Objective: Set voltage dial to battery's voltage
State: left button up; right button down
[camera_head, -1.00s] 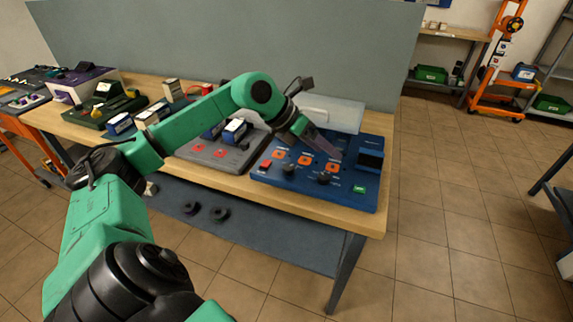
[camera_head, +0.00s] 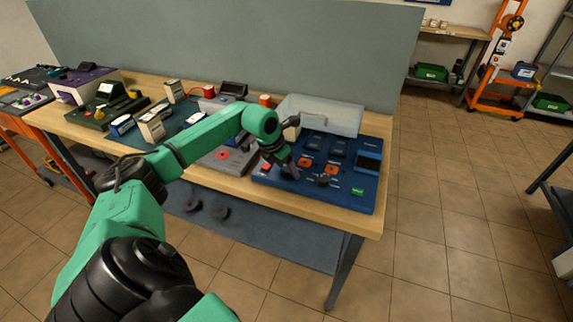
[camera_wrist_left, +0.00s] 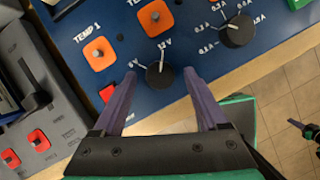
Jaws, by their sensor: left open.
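The blue charger panel (camera_head: 330,197) stands at the right end of the bench. In the left wrist view, the black voltage dial (camera_wrist_left: 160,75) has the marks 6 V and 12 V around it; I cannot tell which one it points to. My left gripper (camera_wrist_left: 160,84) is open, its two fingers on either side of that dial, not visibly pressing on it. In the head view my left gripper (camera_head: 289,172) hides most of this dial. Boxed batteries (camera_head: 152,126) stand on the bench to the left; their voltage text is unreadable.
A second dial with ampere marks (camera_wrist_left: 238,31) sits right of the voltage dial. Orange TEMP sockets (camera_wrist_left: 99,53) and a red button (camera_wrist_left: 107,92) are close by. A clear bin (camera_head: 335,113) stands behind.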

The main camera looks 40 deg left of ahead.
pick_arm(q)
grip_shut()
jog(key=shift+n, duration=0.4)
jog(key=n+y, duration=0.1)
jog(key=n, duration=0.1)
jog(key=shift+d+n, duration=0.15)
jog(key=shift+n, duration=0.15)
jog(key=n, duration=0.1)
jog(key=n+y+b, duration=0.1)
jog(key=n, duration=0.1)
jog(key=shift+w+d+n+y, duration=0.15)
jog(key=shift+n+y, duration=0.15)
jog(key=n+g+y+b, duration=0.1)
jog(key=n, duration=0.2)
jog(key=shift+d+n, duration=0.1)
jog(key=shift+n, duration=0.2)
jog(key=shift+w+n+g+y, duration=0.15)
jog(key=shift+n+g+y, duration=0.45)
jog(key=shift+n, duration=1.1)
